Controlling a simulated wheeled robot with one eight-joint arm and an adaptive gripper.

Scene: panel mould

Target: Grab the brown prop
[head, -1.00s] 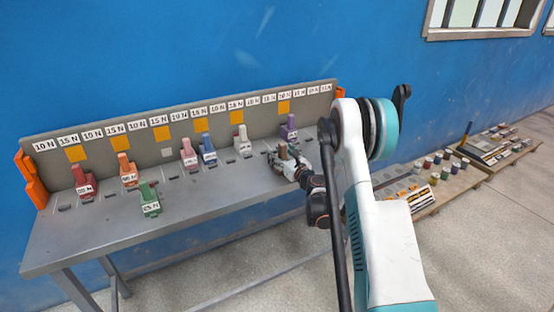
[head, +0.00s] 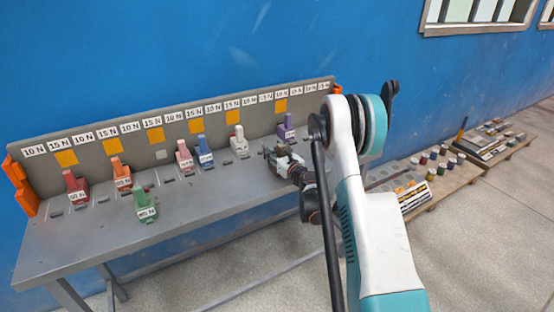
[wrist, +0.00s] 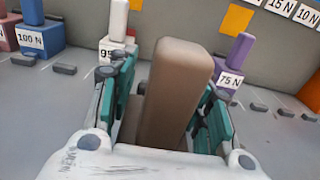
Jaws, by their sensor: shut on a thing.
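The brown prop (wrist: 178,82) is a tall block with rounded edges, upright in the middle of the wrist view. The green-padded fingers of my gripper (wrist: 168,95) stand on both sides of it, and the gripper is shut on it. The prop's lower end is hidden by the gripper body. In the head view my gripper (head: 277,155) is over the right part of the grey bench (head: 215,210), in front of the purple prop (head: 286,126). The brown prop is hard to make out there.
A white prop (head: 239,140) and a blue prop (head: 204,150) stand left of my gripper. Pink, orange, red and green (head: 146,204) props stand further left. A low back panel (head: 160,154) with force labels runs behind.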

